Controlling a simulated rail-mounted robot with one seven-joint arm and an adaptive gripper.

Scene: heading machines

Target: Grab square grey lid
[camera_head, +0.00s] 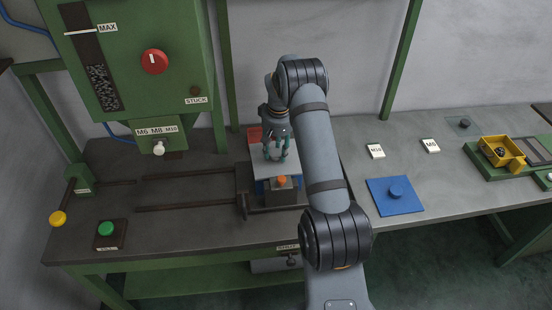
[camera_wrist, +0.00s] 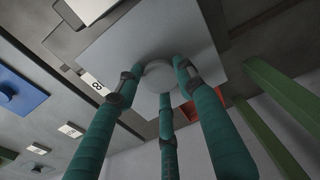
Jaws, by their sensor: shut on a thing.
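The square grey lid (camera_head: 258,168) is a flat light-grey plate with a round knob. In the head view it lies at or just above the fixture at the middle of the bench; I cannot tell whether it touches what is below. My gripper (camera_head: 276,153) is directly over it, fingers pointing down. In the wrist view, the three green fingers are closed around the lid's round knob (camera_wrist: 160,77), and the lid's grey face (camera_wrist: 135,40) fills the upper middle. In the head view, the fingers partly hide the knob.
A block with an orange button (camera_head: 282,180) stands in front of the lid. A red part (camera_head: 254,134) and a blue part show around it. A blue plate with a knob (camera_head: 378,207), small labels and a yellow box (camera_head: 489,154) are at right. The green machine (camera_head: 140,60) is at left.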

